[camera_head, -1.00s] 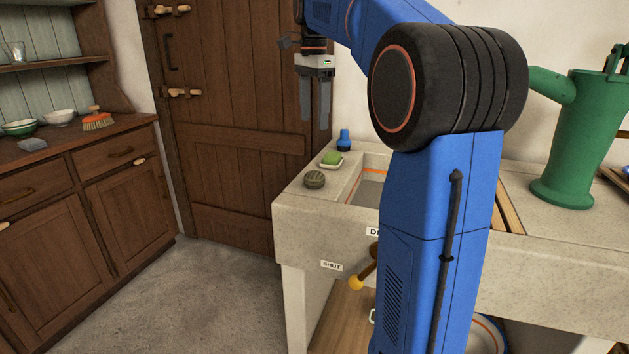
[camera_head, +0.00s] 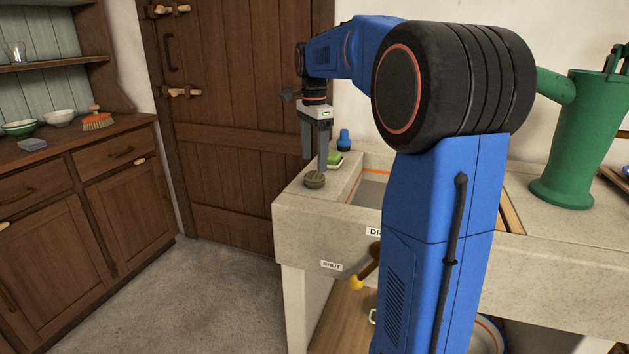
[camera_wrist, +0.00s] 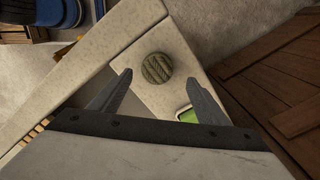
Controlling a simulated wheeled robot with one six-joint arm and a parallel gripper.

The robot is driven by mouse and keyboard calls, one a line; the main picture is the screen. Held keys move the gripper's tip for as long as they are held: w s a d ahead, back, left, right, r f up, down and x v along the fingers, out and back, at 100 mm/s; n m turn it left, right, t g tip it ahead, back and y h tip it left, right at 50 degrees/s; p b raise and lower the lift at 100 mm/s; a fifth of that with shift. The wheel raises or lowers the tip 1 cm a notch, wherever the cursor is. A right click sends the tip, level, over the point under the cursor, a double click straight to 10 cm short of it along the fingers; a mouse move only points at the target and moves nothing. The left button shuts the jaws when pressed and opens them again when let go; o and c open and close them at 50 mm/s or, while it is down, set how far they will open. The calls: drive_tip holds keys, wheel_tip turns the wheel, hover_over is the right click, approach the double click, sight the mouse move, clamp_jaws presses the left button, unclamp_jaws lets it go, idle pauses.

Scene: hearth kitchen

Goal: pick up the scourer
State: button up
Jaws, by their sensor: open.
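The scourer (camera_head: 314,180) is a small round, grey-green, ridged pad lying on the stone ledge at the left end of the sink. It also shows in the wrist view (camera_wrist: 157,68), just beyond the fingertips and between their lines. My gripper (camera_head: 315,163) is open and empty, pointing down above the scourer. In the wrist view my gripper (camera_wrist: 158,75) has its two fingers spread wide, one on each side of the scourer's line, with no visible contact.
A green soap (camera_head: 335,158) on a pale dish sits close behind the scourer, partly hidden by a finger. A blue bottle (camera_head: 344,140) stands farther back. The sink basin (camera_head: 369,190) lies to the right. A wooden door (camera_head: 230,120) stands behind on the left.

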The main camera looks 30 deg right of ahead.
sight(315, 173)
drive_tip(key=shift+s+a+f, duration=0.1)
drive_tip(key=shift+s+f, duration=0.05)
drive_tip(key=shift+f, duration=1.15)
drive_tip(key=shift+s+f, duration=0.1)
drive_tip(key=shift+f, duration=1.2)
drive_tip(key=c, duration=1.1)
